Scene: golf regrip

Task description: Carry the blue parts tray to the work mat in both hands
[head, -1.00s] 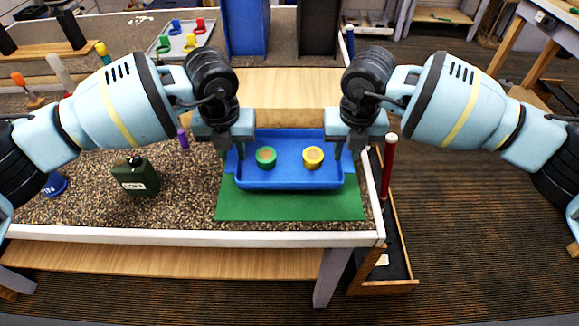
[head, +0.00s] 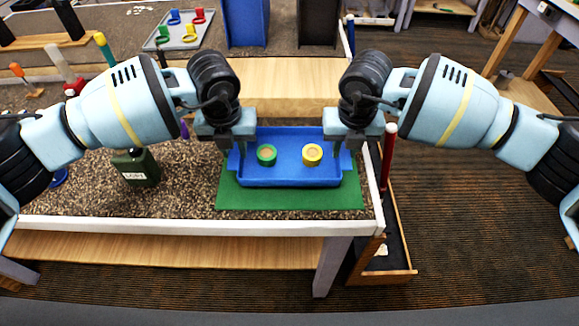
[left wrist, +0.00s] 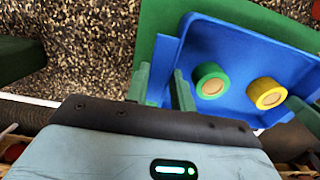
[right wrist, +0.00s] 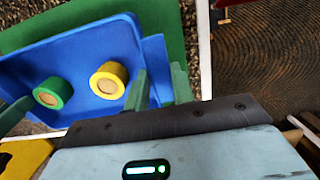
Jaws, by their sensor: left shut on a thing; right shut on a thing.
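The blue parts tray (head: 290,173) is over the green work mat (head: 290,199), level and within its width. Whether it touches the mat or hovers just above, I cannot tell. A green ring-shaped roll (head: 266,154) and a yellow one (head: 312,154) sit in it. My left gripper (head: 238,155) is shut on the tray's left end wall, also in the left wrist view (left wrist: 160,88). My right gripper (head: 342,155) is shut on its right end wall, also in the right wrist view (right wrist: 160,88). The mat's far part is hidden by the tray.
A dark green can (head: 137,167) stands left of the mat on the speckled bench top. A white front edge (head: 180,225) runs close below the mat. A red-handled club (head: 388,158) stands just right of the bench. A grey tray (head: 180,32) of coloured pieces lies far left.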

